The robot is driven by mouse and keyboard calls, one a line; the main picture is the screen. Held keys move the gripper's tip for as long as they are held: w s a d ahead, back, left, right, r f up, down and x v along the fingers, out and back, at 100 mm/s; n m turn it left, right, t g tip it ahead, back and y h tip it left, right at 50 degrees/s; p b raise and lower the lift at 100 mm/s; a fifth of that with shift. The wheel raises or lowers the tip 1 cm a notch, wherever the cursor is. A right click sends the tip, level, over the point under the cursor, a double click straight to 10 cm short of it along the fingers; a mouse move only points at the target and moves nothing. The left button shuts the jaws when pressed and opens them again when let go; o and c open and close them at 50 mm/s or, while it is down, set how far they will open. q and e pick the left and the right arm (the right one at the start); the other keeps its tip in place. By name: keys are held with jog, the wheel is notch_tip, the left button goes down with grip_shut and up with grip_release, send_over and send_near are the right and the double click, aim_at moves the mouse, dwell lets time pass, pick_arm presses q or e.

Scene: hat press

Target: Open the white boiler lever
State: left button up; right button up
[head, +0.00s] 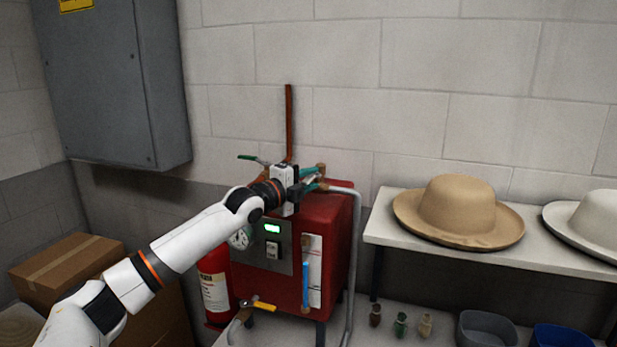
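The red boiler (335,230) stands against the wall in the middle of the head view, with a lit green display and a gauge on its front. My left gripper (312,184) is at the top of the boiler, among the fittings where a pale pipe (352,215) begins. Its white and black body covers part of these fittings. I cannot make out a white lever; it may be hidden behind the gripper. Whether the fingers are apart or closed on something is too small to tell. My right gripper is not in view.
A green-handled valve (250,158) sits by a copper pipe (289,125) behind my gripper. A yellow-handled tap (262,306) is low on the boiler. A fire extinguisher (214,288) stands left of it. A shelf (385,228) on the right holds a tan hat (458,205).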

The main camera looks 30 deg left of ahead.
pick_arm(q)
jog(key=shift+c, duration=0.2)
grip_shut()
